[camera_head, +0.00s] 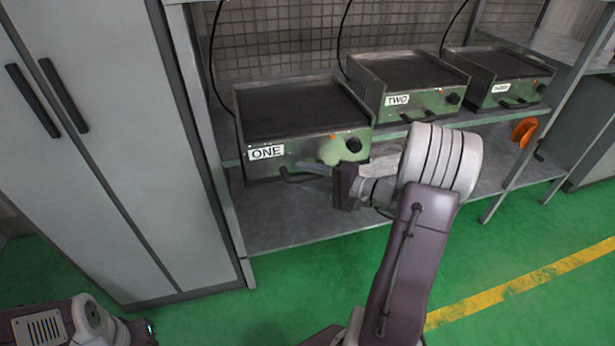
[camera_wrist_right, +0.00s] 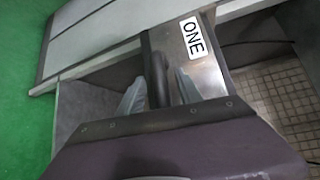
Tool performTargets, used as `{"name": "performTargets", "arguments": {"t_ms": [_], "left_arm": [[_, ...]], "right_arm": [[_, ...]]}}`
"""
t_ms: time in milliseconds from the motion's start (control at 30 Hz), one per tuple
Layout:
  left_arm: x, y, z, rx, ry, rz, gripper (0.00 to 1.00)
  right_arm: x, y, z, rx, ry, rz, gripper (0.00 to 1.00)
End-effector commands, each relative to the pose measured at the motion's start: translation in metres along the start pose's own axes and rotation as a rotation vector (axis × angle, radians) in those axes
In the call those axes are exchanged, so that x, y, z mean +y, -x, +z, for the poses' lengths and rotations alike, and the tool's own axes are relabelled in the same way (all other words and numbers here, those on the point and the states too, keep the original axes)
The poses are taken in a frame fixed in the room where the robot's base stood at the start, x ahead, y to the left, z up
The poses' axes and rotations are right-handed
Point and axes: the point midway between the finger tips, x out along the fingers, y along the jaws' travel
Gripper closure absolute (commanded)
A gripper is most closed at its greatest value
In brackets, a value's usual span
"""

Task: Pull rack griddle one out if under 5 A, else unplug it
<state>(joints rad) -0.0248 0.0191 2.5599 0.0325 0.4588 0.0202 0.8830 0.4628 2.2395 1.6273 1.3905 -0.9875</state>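Griddle ONE (camera_head: 300,110) is a green box with a dark flat top, a white ONE label, an orange light and a black knob. It stands at the left end of the rack shelf, and its front seems to jut past the shelf edge. A black cord (camera_head: 213,60) rises behind it. My right gripper (camera_head: 308,169) is at its front handle (camera_head: 290,176). In the right wrist view, the open fingers (camera_wrist_right: 160,88) stand on either side of the black handle (camera_wrist_right: 157,72), with small gaps visible. Only part of my left arm shows at lower left; its gripper is out of view.
Griddle TWO (camera_head: 410,82) and a third griddle (camera_head: 500,75) stand to the right on the rack. A grey cabinet (camera_head: 100,130) adjoins the rack's left side. The lower shelf (camera_head: 285,220) looks mostly bare. Green floor (camera_head: 530,240) in front is clear.

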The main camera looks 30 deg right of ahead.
Motion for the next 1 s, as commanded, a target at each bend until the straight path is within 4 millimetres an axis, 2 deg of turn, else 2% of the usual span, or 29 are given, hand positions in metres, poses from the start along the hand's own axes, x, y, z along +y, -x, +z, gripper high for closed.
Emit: {"name": "performTargets", "arguments": {"t_ms": [267,700,833,1000], "left_arm": [[0.000,0.001,0.000,0.000,0.000,0.000,1.00],[0.000,0.015,-0.002,0.000,0.000,0.000,1.00],[0.000,0.015,-0.002,0.000,0.000,0.000,1.00],[0.000,0.015,-0.002,0.000,0.000,0.000,1.00]], "right_arm": [[-0.001,0.004,-0.001,0.002,0.000,-0.001,0.59],[-0.001,0.081,-0.001,0.005,-0.001,-0.001,0.59],[0.000,0.090,0.000,0.001,0.000,-0.001,0.59],[0.000,0.091,0.000,-0.001,0.000,0.000,0.59]]}}
